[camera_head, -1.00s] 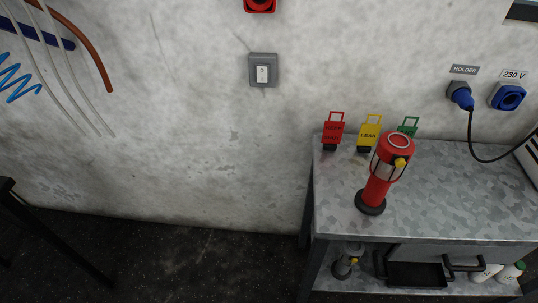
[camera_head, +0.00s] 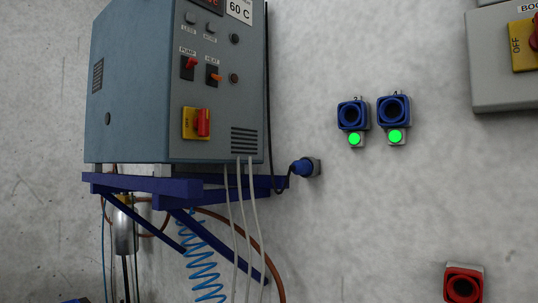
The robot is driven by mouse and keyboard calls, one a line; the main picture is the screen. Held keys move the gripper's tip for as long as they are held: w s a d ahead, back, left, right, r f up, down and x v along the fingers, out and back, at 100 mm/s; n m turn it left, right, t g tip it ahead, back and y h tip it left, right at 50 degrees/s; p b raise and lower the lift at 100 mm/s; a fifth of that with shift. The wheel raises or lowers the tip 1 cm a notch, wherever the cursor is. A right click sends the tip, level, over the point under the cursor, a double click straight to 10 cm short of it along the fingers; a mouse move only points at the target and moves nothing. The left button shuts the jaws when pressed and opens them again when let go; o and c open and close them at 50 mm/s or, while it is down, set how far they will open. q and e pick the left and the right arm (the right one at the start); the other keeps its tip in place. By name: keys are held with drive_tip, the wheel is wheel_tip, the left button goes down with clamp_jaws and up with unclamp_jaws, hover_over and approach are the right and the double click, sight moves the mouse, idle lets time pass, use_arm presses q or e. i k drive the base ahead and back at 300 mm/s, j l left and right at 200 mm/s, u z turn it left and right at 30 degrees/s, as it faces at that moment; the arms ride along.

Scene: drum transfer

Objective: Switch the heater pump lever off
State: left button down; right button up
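The heater (camera_head: 145,85) is a blue-grey box at the upper left of the head view, on a blue wall bracket. The pump lever (camera_head: 190,63) is a small red lever on a black plate under a "PUMP" label on its front panel. A similar orange-red lever (camera_head: 214,76) under a "HEAT" label sits just to its right. Below them is a red rotary switch (camera_head: 203,123) on a yellow plate. Neither of my grippers shows in the view.
The blue bracket (camera_head: 185,187) juts out under the heater, with pale hoses and a coiled blue hose (camera_head: 203,262) hanging below. Two blue sockets (camera_head: 351,114) with green lights are on the wall. A grey box (camera_head: 500,75) is at upper right.

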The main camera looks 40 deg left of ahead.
sight(193, 62)
drive_tip(key=u, duration=1.8)
